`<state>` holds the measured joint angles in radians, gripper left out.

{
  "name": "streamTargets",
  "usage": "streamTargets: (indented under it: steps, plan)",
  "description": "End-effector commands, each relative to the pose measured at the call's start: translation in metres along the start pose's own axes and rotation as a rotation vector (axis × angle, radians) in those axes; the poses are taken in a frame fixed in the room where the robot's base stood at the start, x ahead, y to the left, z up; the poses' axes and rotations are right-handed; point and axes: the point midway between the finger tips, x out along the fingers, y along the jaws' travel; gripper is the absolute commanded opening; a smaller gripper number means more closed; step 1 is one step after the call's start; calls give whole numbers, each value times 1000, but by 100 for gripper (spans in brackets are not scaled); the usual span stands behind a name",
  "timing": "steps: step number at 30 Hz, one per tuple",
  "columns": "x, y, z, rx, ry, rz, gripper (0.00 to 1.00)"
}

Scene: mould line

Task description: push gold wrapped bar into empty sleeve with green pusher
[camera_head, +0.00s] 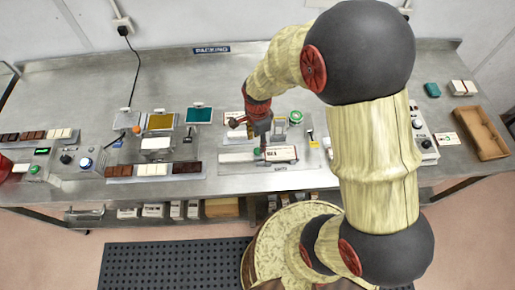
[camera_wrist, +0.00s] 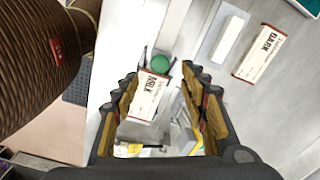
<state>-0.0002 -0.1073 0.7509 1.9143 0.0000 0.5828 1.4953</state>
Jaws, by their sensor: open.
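The green pusher knob (camera_head: 257,153) sits at the left end of a white sleeve with dark lettering (camera_head: 280,154) on the bench fixture. In the wrist view the round green knob (camera_wrist: 162,62) is just beyond the end of the sleeve marked MILK (camera_wrist: 150,90). My gripper (camera_head: 262,138) is above the fixture. In the wrist view my gripper (camera_wrist: 162,88) is open, its fingers on either side of the view of the sleeve, with nothing held. I cannot make out the gold wrapped bar; whether the sleeve is empty is not visible.
A chocolate tray (camera_head: 155,170) and machine boxes stand left. A brown open box (camera_head: 480,133) is far right. The bench back is mostly clear.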

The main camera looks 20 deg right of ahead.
Motion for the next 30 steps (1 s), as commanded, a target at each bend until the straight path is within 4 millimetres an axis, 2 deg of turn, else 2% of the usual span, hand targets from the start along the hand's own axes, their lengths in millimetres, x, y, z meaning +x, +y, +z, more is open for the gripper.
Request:
streamTargets:
  steps: [6, 12, 23, 30]
  plan:
    - [36, 1, 0, -2, 0, 5, 44]
    - [57, 1, 0, -2, 0, 3, 44]
    - [62, 0, 0, -3, 0, 1, 44]
    - [62, 0, 0, -3, 0, 1, 30]
